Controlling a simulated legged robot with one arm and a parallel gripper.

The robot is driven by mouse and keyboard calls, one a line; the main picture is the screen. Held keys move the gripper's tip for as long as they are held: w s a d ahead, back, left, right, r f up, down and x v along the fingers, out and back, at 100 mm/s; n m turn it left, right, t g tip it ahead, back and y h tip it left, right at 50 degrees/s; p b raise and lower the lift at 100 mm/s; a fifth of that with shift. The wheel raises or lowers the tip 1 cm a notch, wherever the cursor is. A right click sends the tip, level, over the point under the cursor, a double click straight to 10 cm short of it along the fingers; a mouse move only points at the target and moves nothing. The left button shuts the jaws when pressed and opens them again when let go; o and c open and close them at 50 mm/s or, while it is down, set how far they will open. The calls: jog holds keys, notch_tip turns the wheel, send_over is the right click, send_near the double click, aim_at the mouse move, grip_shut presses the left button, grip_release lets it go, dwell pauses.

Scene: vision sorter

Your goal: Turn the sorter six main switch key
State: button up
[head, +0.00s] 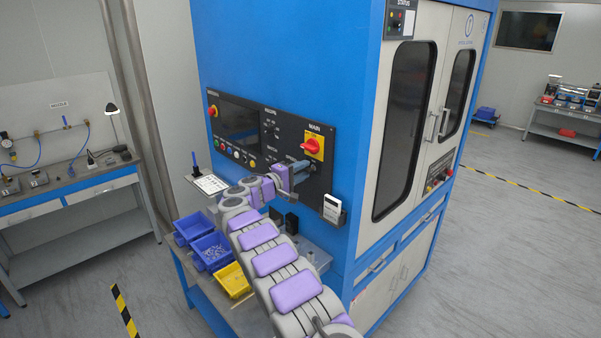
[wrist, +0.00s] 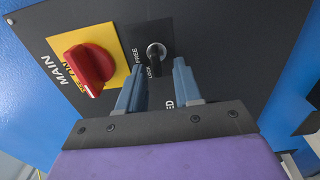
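The key switch (wrist: 156,52) sits in the dark panel beside the words FREE and LOCK, with a dark key standing out of it. My gripper (wrist: 158,70) has two blue fingers pointing at the panel, apart, one on each side of the key. I see a gap between each fingertip and the key. A red rotary MAIN switch (wrist: 89,68) on a yellow plate is left of the fingers. In the head view my gripper (head: 318,160) is at the panel just below the red MAIN switch (head: 313,146), and the arm hides the key there.
The panel is on a blue cabinet (head: 285,60) with a screen (head: 239,122) and several buttons to the left. Blue bins (head: 211,250) and a yellow bin (head: 232,280) stand on the ledge below.

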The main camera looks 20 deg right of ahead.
jog(key=v, duration=1.7)
jog(key=shift+a+b, duration=0.25)
jog(key=shift+b, duration=0.1)
